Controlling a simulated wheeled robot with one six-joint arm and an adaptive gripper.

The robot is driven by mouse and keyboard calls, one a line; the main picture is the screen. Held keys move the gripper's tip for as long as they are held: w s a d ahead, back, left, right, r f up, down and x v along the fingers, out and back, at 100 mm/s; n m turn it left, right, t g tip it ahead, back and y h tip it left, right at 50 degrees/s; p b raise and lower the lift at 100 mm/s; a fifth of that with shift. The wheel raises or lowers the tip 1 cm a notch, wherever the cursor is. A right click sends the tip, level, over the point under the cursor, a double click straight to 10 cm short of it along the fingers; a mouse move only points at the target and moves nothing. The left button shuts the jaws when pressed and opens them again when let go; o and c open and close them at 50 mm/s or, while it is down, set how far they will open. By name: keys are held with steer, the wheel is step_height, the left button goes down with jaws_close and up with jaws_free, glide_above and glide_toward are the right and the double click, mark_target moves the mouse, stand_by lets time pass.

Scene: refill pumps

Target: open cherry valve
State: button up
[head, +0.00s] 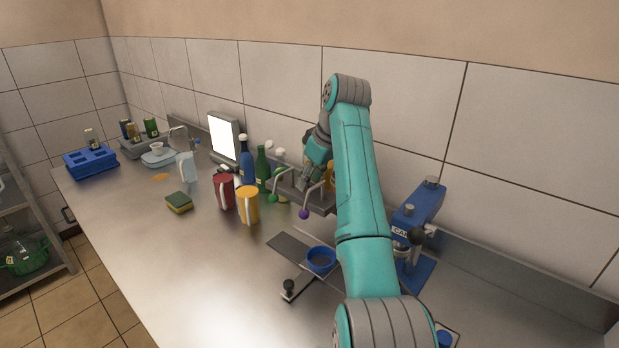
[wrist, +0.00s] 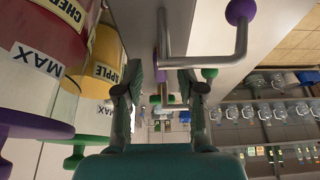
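The cherry container (wrist: 62,20), with red contents and a purple end, fills the left of the wrist view. The apple container (wrist: 103,58), yellow with a green end, stands beside it. A bent metal valve lever with a purple knob (wrist: 240,11) crosses the upper right; the purple knob also shows in the head view (head: 304,214). A second knob, green (head: 272,199), sits to its left. My gripper (wrist: 160,76) has its fingers apart, one on each side of a metal stem by the levers. I cannot tell whether they touch it. In the head view my arm hides most of the containers.
Red (head: 223,191) and yellow (head: 247,205) cups stand left of the valves, with blue (head: 247,160) and green (head: 262,168) bottles behind. A blue machine (head: 418,212) stands right of my arm. The counter's front left is mostly clear.

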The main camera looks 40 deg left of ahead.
jaws_close()
steer(key=shift+w+r+n+g+h, duration=0.15)
steer(key=shift+n+g, duration=0.4)
steer(key=shift+n, duration=0.8)
steer(key=shift+w+f+n+g+h, duration=0.15)
steer(key=shift+n+g, duration=0.4)
steer(key=shift+n, duration=0.8)
steer(key=shift+s+n, duration=0.1)
steer(key=shift+n, duration=0.2)
jaws_free()
